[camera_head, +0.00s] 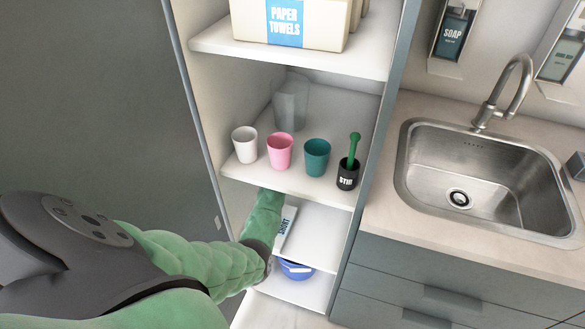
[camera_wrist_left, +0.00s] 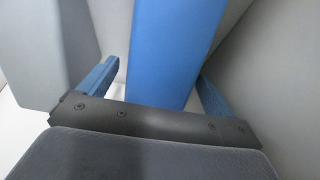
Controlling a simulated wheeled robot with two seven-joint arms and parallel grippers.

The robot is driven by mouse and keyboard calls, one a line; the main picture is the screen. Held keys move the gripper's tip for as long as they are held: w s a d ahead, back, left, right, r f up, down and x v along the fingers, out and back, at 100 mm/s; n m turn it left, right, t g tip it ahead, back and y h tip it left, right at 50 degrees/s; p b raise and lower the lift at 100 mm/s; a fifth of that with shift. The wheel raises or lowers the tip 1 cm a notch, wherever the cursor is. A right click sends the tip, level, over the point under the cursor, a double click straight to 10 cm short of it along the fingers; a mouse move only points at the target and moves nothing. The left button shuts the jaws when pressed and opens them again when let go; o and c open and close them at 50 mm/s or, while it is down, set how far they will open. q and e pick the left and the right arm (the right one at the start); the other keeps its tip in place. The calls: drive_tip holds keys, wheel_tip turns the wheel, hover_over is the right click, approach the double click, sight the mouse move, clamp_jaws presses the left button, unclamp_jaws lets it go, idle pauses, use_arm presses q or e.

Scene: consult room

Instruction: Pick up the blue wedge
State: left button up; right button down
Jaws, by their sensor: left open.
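The blue wedge (camera_wrist_left: 172,45) fills the middle of the left wrist view as a long, flat-faced blue block. My left gripper (camera_wrist_left: 158,72) is open, with one blue finger on each side of the wedge. A gap shows between the wedge and the left finger; the right finger looks close to its edge, and I cannot tell if they touch. In the head view my left arm reaches into the lower part of the cabinet, and the shelf hides the gripper and wedge there. My right gripper is in neither view.
A grey block (camera_wrist_left: 38,50) stands left of the wedge. Above my arm, a shelf (camera_head: 290,183) holds white, pink and teal cups and a black pot.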

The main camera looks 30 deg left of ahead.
use_arm(q)
drive_tip(key=shift+f, duration=0.25)
idle(0.3)
drive_tip(key=c, duration=1.1)
